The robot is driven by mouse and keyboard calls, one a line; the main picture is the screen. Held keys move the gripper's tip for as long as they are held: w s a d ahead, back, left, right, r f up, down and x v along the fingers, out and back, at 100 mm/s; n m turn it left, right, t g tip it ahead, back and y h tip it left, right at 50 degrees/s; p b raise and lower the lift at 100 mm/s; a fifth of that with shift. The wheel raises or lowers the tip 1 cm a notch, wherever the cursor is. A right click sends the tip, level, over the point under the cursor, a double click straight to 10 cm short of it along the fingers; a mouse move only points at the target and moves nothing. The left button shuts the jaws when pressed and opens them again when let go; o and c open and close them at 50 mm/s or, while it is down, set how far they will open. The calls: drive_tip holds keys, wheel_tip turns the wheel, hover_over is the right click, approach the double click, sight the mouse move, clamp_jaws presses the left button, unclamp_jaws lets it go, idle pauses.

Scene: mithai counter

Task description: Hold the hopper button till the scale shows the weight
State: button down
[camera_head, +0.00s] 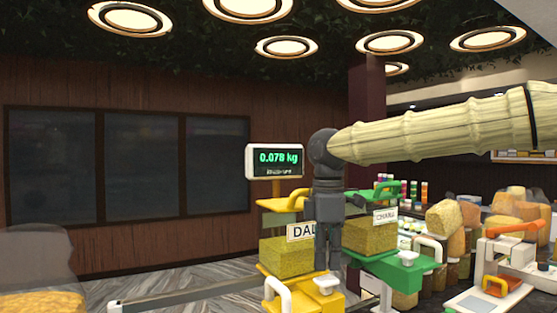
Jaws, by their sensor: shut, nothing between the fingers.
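The scale display (275,160) reads 0.078 kg in green digits; the small line under it is too blurred to read. The yellow hopper (277,281), labelled DAL, holds a yellow-brown block of grain (286,258). The green hopper (399,271), labelled CHANA, stands to its right with a similar fill (369,236). A white button (326,284) is at the front of the yellow hopper, and another white button (405,257) is on the green one. My dark gripper (330,265) points down, shut and empty, over the yellow hopper's button. I cannot tell whether its tips touch the button.
A counter scale (488,299) with an orange handle stands at the lower right. Jars and heaped goods (455,224) crowd the counter behind it. A pale rail (205,291) runs along the lower left. A blurred, see-through shape (35,255) is at the far left.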

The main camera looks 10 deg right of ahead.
drive_tip(key=shift+r, duration=0.1)
drive_tip(key=shift+r, duration=2.9)
